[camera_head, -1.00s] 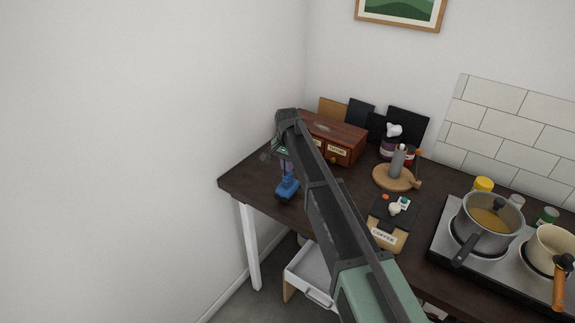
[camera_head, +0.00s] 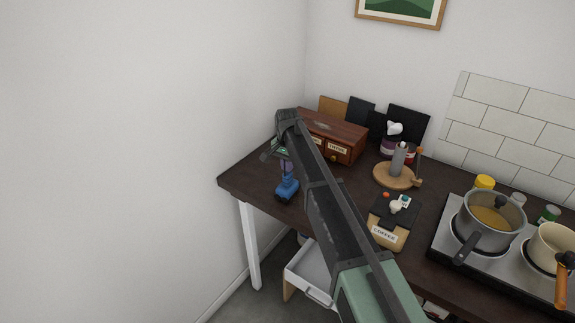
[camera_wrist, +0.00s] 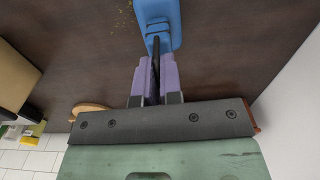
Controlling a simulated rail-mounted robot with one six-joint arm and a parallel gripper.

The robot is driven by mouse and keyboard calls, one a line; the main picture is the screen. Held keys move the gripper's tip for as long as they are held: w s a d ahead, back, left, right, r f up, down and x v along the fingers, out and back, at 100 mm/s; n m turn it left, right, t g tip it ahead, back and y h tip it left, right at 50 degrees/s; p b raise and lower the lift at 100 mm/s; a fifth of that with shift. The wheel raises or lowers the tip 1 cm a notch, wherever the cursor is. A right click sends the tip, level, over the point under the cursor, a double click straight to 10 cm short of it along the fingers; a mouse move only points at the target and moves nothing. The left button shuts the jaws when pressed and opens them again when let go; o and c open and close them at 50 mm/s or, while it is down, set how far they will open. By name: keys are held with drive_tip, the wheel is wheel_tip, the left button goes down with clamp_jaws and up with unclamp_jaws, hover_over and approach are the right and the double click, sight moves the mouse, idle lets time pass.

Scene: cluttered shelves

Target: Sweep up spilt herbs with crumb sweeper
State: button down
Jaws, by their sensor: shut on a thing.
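The blue crumb sweeper (camera_head: 287,190) is at the left end of the dark table, below my gripper (camera_head: 286,168). In the wrist view the purple fingers of my gripper (camera_wrist: 157,72) are shut on the dark handle of the sweeper, with its blue head (camera_wrist: 158,22) beyond the fingertips. The head is at or just above the tabletop; I cannot tell if it touches. Small yellowish herb specks (camera_wrist: 124,20) lie on the table to the left of the head in the wrist view. My arm hides part of the table in the head view.
A wooden drawer box (camera_head: 335,136) stands behind the sweeper. The wall is close on the left. An open white drawer (camera_head: 312,270) sits below the table.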

drive_tip(key=shift+s+d, duration=0.35)
drive_tip(key=shift+d, duration=0.2)
drive_tip(key=shift+s+d, duration=0.3)
drive_tip(key=shift+d, duration=0.25)
drive_tip(key=shift+s+d, duration=2.05)
drive_tip(key=shift+d, duration=1.15)
drive_tip(key=shift+w+a+f, duration=0.1)
drive_tip(key=shift+w+a, duration=0.8)
drive_tip(key=shift+a, duration=0.55)
drive_tip(key=shift+w+a+r, duration=0.1)
drive_tip(key=shift+w+a, duration=0.75)
drive_tip(key=shift+a, duration=0.55)
drive_tip(key=shift+w+a+f, duration=0.1)
drive_tip(key=shift+w+a, duration=0.8)
drive_tip(key=shift+a, duration=0.55)
